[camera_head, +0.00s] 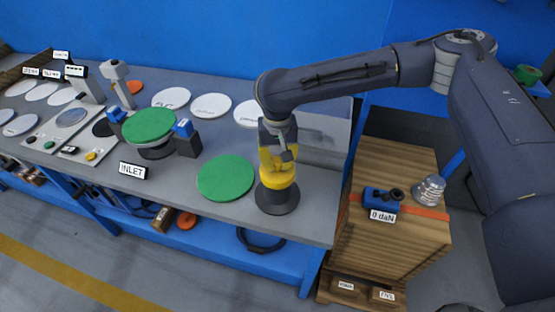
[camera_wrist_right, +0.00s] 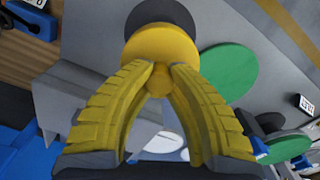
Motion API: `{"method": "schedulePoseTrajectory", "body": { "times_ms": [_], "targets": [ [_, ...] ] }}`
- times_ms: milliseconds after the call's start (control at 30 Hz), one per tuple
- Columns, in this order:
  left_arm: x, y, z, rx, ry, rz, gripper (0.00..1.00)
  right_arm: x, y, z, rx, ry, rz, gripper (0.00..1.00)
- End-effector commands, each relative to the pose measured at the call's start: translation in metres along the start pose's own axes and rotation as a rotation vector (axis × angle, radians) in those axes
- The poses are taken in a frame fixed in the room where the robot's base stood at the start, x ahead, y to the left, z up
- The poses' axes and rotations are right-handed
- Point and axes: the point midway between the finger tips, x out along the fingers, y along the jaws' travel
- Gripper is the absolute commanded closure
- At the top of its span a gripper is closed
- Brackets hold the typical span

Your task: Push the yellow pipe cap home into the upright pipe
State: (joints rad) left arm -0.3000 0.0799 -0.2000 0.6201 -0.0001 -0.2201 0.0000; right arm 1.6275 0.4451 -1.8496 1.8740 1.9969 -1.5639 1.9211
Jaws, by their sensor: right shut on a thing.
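The yellow pipe cap (camera_head: 277,177) sits at the top of the dark upright pipe (camera_head: 277,200) near the front right of the bench. I cannot tell how deep the cap is in the pipe. My right gripper (camera_head: 279,157) points down from above with its yellow fingers at the cap. In the right wrist view the cap (camera_wrist_right: 160,50) has a small knob, and the fingertips of my right gripper (camera_wrist_right: 160,72) are shut on that knob. The dark pipe base (camera_wrist_right: 160,15) shows behind the cap. My left gripper is not in view.
A flat green disc (camera_head: 226,177) lies just left of the pipe. A raised green disc (camera_head: 149,125) stands between blue clamps, behind an INLET sign (camera_head: 133,171). White discs (camera_head: 211,106) lie at the back. A wooden crate (camera_head: 400,250) with a blue gauge (camera_head: 382,200) stands right of the bench.

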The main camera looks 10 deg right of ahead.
Motion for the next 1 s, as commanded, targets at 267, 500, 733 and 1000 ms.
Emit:
{"method": "schedulePoseTrajectory", "body": {
  "times_ms": [267,500,733,1000],
  "targets": [
    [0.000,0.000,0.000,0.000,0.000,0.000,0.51,0.004,0.000,0.000,-0.001,0.001,0.000,0.77],
    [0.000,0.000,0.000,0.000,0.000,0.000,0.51,0.004,0.000,0.000,-0.001,0.001,0.000,0.59],
    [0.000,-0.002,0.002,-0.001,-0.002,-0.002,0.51,0.001,0.000,0.000,-0.001,0.002,0.000,0.59],
    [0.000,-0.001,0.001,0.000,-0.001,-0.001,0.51,-0.034,0.000,-0.001,-0.001,0.005,0.000,0.59]
  ]
}}
